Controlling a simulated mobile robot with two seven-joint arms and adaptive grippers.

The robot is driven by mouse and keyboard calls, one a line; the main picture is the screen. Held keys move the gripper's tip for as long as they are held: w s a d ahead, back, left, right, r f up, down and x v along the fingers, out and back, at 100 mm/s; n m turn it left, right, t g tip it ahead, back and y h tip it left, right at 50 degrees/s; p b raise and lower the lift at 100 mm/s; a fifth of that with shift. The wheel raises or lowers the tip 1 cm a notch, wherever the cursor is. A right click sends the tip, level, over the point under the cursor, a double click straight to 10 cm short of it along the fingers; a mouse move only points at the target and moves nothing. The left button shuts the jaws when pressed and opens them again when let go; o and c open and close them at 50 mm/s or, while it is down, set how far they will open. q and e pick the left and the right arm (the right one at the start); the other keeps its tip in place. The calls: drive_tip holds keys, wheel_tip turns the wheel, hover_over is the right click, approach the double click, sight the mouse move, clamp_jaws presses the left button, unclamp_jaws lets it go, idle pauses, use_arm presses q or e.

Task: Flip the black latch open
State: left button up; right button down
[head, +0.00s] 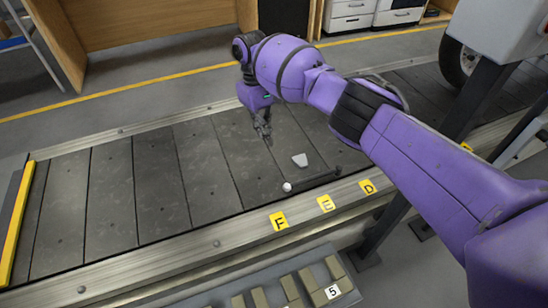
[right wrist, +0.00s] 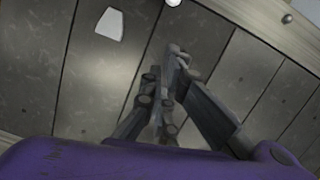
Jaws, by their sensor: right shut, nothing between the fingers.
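The black latch (head: 316,181) lies as a dark bar on the slats near the conveyor's front rail. A pale round knob (head: 287,187) sits at its left end. In the right wrist view the knob (right wrist: 174,2) is cut by the top edge, and the bar itself is out of that frame. My right gripper (head: 265,137) hangs over the slats, behind the latch and apart from it. Its fingers (right wrist: 180,60) are shut and empty, pointing toward the knob side. My left gripper is in neither view.
A small pale grey plate (head: 300,160) lies between gripper and latch; it also shows in the wrist view (right wrist: 109,24). The metal front rail (head: 225,240) carries yellow letter tags (head: 279,221). The slats to the left (head: 110,190) are clear. A grey machine with a wheel (head: 459,62) stands at the right.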

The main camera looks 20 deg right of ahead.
drive_tip(key=b+x, duration=0.2)
drive_tip(key=x, duration=0.8)
drive_tip(key=shift+f+b, duration=0.2)
drive_tip(key=shift+b, duration=0.1)
drive_tip(key=s, duration=0.1)
drive_tip(key=s+p, duration=0.1)
drive_tip(key=shift+s+d, duration=0.4)
drive_tip(key=shift+s+f, duration=0.1)
drive_tip(key=shift+s, duration=0.4)
